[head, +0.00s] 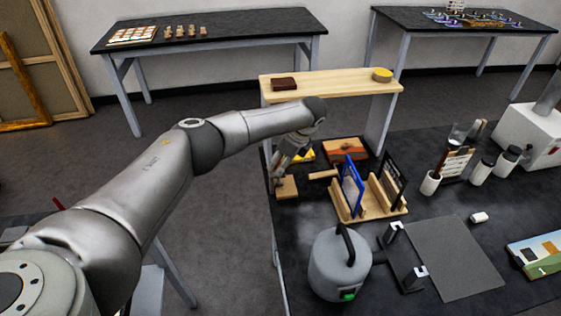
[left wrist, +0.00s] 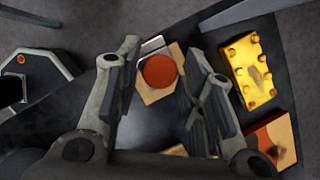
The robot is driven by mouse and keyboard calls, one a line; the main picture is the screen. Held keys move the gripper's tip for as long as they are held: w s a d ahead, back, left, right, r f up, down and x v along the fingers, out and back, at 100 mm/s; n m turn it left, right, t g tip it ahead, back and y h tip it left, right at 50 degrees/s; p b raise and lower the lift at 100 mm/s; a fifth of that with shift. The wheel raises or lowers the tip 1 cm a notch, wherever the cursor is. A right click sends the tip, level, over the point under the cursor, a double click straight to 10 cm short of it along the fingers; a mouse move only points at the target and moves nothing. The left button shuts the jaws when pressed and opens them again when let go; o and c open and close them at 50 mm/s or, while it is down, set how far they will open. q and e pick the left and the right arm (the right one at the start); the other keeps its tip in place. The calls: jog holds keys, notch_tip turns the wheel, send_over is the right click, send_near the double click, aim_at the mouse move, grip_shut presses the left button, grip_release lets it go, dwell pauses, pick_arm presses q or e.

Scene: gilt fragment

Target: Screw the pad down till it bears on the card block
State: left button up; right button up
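My left gripper (head: 281,170) hangs over the near left part of the dark table, close above a light wooden block (head: 287,188). In the left wrist view the left gripper (left wrist: 161,62) is open, with one finger on each side of a round red disc (left wrist: 159,71). The disc sits over a tan wooden block (left wrist: 173,53), with a grey metal piece (left wrist: 152,45) beside it. I cannot tell whether the disc is a knob or the pad. No pad or card block shows clearly under it. The fingers look apart from the disc. My right gripper is not in view.
A yellow gilt piece (left wrist: 250,73) and an orange panel (head: 345,150) lie close to the gripper. A wooden rack (head: 373,202) with upright frames and a grey canister (head: 338,268) stand nearby. A raised wooden shelf (head: 340,83) is behind.

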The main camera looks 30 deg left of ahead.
pick_arm(q)
jog(key=c, duration=0.6)
jog(key=shift+m, duration=0.4)
